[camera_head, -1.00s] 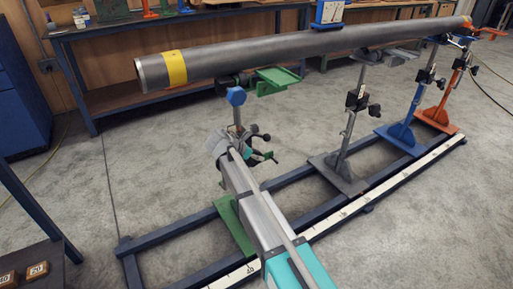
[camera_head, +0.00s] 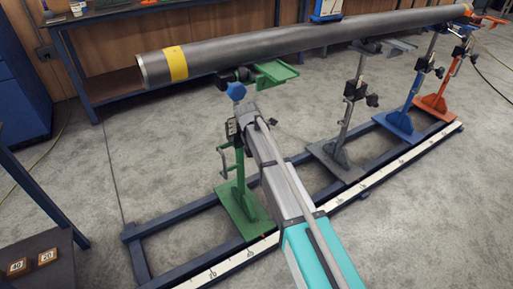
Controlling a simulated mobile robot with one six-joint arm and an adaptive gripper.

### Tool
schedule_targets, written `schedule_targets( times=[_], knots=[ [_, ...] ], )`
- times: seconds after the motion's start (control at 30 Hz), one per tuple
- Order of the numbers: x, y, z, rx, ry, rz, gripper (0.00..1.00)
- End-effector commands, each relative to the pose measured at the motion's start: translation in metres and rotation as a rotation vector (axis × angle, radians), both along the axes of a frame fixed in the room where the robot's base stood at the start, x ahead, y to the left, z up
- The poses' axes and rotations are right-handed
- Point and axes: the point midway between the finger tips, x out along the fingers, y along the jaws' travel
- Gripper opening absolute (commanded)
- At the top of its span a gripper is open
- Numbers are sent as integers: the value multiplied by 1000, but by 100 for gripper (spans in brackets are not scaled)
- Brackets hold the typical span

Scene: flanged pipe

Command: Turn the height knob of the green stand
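The green stand (camera_head: 240,190) is upright at the near left of the floor rails, with its foot plate in view. Its dark clamp block (camera_head: 231,132) shows at the left edge of my arm. A green side handle (camera_head: 222,160) sticks out to its left. A blue part (camera_head: 236,91) sits higher on its post, just above my arm's far end. My grey arm covers the area to the right of the clamp block, so the height knob is hidden. My gripper is hidden behind the arm's end; its fingers and any contact cannot be seen.
A long steel pipe (camera_head: 300,43) with a yellow band runs above the stands. A green side bracket (camera_head: 276,73) juts out under it near the arm's end. Grey (camera_head: 345,140), blue (camera_head: 410,105) and orange (camera_head: 447,85) stands follow to the right.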

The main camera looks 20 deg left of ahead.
Motion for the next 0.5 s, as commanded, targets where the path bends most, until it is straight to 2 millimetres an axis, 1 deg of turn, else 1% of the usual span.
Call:
schedule_targets(
  times=[0.4, 0.43, 0.5],
  knots=[
    [-1, -1, 0, 3, 8, -1, 0],
    [-1, -1, 0, 3, 8, -1, 45],
    [-1, -1, 0, 3, 8, -1, 58]
  ],
)
